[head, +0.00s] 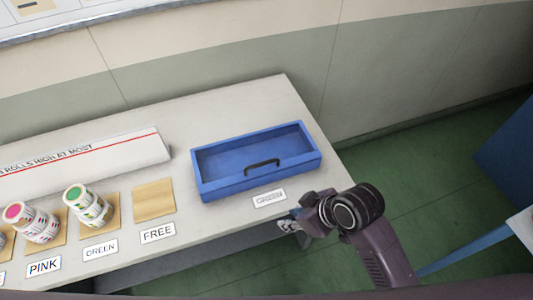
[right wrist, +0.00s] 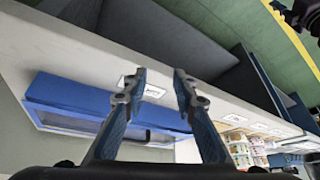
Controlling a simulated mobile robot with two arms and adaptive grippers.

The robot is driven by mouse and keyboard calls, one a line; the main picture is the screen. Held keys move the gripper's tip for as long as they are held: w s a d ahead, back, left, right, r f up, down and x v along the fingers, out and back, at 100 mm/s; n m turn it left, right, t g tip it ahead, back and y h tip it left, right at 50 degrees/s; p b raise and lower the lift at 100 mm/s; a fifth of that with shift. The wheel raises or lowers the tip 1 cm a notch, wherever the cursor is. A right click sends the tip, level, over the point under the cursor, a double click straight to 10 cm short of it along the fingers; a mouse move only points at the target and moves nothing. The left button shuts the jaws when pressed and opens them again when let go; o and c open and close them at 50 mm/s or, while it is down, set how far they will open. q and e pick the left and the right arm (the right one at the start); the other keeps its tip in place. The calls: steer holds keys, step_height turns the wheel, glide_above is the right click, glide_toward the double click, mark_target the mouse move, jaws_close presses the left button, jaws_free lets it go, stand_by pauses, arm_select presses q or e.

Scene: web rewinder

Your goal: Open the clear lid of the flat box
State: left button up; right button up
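The flat blue box (head: 212,189) sits on the table, right of the sample rolls in the head view. A dark handle (head: 262,163) shows near its front edge. The clear lid (head: 235,158) is hard to make out against the blue inside but appears to lie down over the box. My right gripper (head: 289,227) is off the table's front edge, in front and right of the box, not touching it. In the right wrist view, my right gripper (right wrist: 158,75) has its fingers apart with nothing between them; the blue box (right wrist: 75,97) shows behind them. My left gripper is not seen.
Rolls with pink (head: 15,213) and green (head: 74,192) ends stand on wooden pads at left. An empty pad (head: 153,200) lies left of the box, behind the FREE label (head: 158,233). A white sloped block (head: 100,155) is behind the rolls.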

steer(key=w+a+r+n+g+y, duration=0.1)
steer(key=w+a+r+n, duration=0.4)
steer(key=w+a+n, duration=0.15)
steer(key=n+g, duration=0.2)
steer(key=n, duration=0.4)
glide_toward(263, 163)
steer(key=p+x, duration=0.1)
steer(key=x, duration=0.5)
steer(key=shift+a+f, duration=0.2)
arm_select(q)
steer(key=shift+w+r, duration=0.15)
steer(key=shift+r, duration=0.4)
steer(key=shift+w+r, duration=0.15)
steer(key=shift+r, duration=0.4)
arm_select(e)
steer(key=shift+w+a+f, duration=0.1)
steer(key=shift+a+f, duration=0.1)
steer(key=shift+f, duration=0.35)
jaws_close()
